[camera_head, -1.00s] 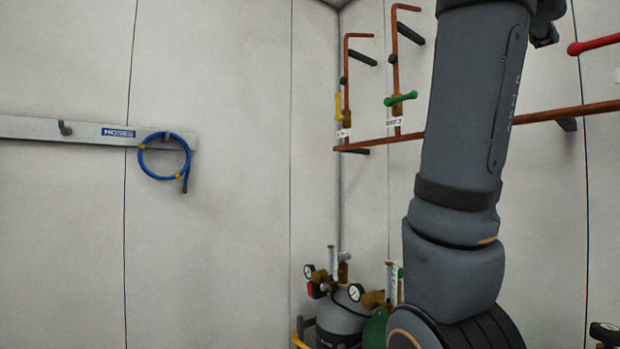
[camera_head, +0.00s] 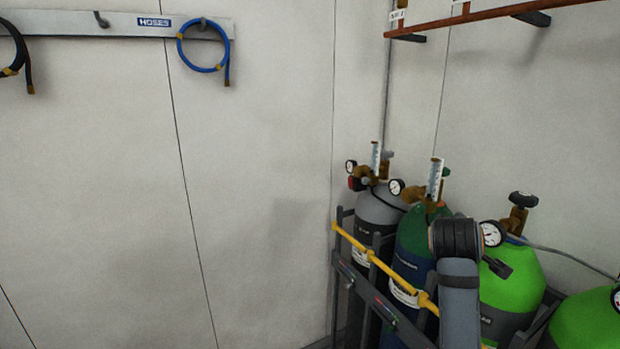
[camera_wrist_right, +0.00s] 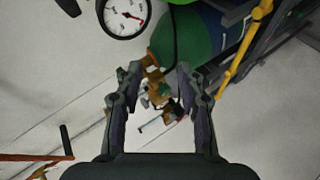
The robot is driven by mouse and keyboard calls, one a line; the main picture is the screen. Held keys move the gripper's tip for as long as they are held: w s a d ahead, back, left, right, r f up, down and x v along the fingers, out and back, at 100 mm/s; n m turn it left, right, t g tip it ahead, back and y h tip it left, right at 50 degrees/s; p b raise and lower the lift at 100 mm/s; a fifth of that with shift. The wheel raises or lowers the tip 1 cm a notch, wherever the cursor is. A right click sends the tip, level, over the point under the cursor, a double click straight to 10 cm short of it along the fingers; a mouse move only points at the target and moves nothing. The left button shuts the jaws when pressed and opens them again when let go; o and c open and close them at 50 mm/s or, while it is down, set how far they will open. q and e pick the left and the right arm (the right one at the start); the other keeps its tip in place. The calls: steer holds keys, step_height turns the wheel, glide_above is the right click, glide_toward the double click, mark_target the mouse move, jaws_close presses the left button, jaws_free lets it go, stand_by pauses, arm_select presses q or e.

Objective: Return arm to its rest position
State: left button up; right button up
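My right gripper (camera_wrist_right: 158,72) shows in the right wrist view with its two fingers spread apart. It is open, and nothing is clamped between the fingers. Brass fittings (camera_wrist_right: 156,92) and a green cylinder top (camera_wrist_right: 200,38) appear beyond and between the fingers; their distance is hard to judge. In the head view a grey link of my arm (camera_head: 460,300) with a dark rounded end stands in front of the gas cylinders and hides part of them. I cannot make out gripper fingers clearly there. My left gripper is in neither view.
A grey cylinder (camera_head: 378,208), a dark green cylinder (camera_head: 412,236) and bright green cylinders (camera_head: 515,285) stand in a rack with a yellow bar (camera_head: 384,266). A hose rail (camera_head: 120,24) holds a blue hose (camera_head: 181,52). A copper pipe (camera_head: 480,15) runs above.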

steer(key=s+a+f+m+g+y, duration=0.1)
steer(key=s+f, duration=0.2)
steer(key=f, duration=0.5)
steer(key=s+a+f+g+y, duration=0.1)
steer(key=s+f, duration=0.2)
steer(key=f, duration=0.4)
steer(key=s+a+f+m+g+y, duration=0.2)
steer(key=s+a+f+g, duration=0.1)
steer(key=s+f, duration=0.8)
steer(key=s+a+f+m+g+y, duration=0.2)
steer(key=s+a+f+y, duration=0.15)
steer(key=s+f, duration=0.8)
steer(key=s+d+f+g+h, duration=0.1)
steer(key=s+f, duration=0.1)
steer(key=f, duration=1)
steer(key=s+d+f, duration=0.2)
steer(key=f, duration=1)
steer(key=s+f+g, duration=0.1)
steer(key=s+f, duration=1.5)
steer(key=s, duration=0.2)
steer(key=shift+s+d+m, duration=0.25)
steer(key=shift+d+m, duration=0.05)
steer(key=shift+m, duration=0.1)
